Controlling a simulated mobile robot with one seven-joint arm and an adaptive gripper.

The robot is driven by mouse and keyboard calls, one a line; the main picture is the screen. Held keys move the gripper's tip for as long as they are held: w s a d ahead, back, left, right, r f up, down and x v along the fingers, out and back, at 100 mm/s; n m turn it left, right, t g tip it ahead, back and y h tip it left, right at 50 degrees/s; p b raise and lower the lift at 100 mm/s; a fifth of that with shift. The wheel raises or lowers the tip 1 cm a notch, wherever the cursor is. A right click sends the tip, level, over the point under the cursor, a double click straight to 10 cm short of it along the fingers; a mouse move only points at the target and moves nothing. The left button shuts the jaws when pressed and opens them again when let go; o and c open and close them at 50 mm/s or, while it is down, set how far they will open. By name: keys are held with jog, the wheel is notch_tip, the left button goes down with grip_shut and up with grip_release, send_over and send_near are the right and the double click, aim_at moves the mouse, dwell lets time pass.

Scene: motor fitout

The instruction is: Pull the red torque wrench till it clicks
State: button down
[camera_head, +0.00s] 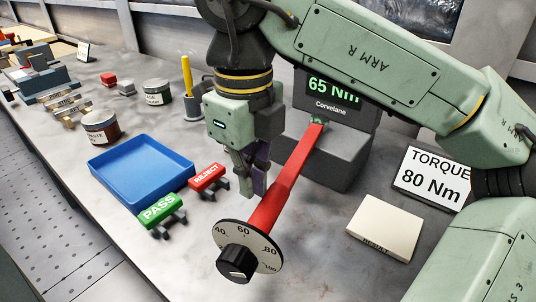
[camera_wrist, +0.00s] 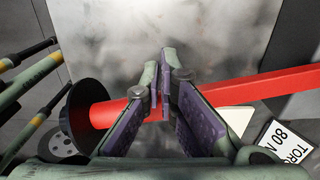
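The red torque wrench (camera_head: 285,179) runs from the grey tester (camera_head: 340,150) to a round dial with a black knob (camera_head: 237,262) at its near end. The tester's screen reads 65 Nm. My gripper (camera_head: 252,190) points down just left of the wrench's shaft. In the wrist view my gripper's fingers (camera_wrist: 160,80) are almost together, with only a thin gap and nothing seen between the tips. The red shaft (camera_wrist: 250,90) shows on both sides of the fingers, which hide part of it. Whether they touch it I cannot tell.
A card (camera_head: 432,178) reads TORQUE 80 Nm. A pale RESET plate (camera_head: 384,228) lies right of the wrench. A blue tray (camera_head: 140,172), green PASS (camera_head: 160,211) and red REJECT (camera_head: 207,178) signs stand left. Jars (camera_head: 101,127) and a cup (camera_head: 193,106) stand farther back.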

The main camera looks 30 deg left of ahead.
aim_at(266, 194)
jog(key=shift+s+d+f+b, duration=0.1)
jog(key=shift+d+f+b, duration=0.1)
jog(key=shift+d, duration=0.6)
jog(key=shift+d+f+b, duration=0.1)
jog(key=shift+d+b, duration=0.05)
jog(key=shift+d, duration=0.6)
dwell(0.9)
jog(key=w+a+p, duration=0.1)
jog(key=a+p, duration=0.1)
jog(key=a, duration=0.6)
jog(key=shift+w, duration=0.15)
dwell(1.1)
jog(key=shift+r, duration=0.1)
notch_tip(266, 194, up, 9)
jog(key=p, duration=0.7)
dwell(0.6)
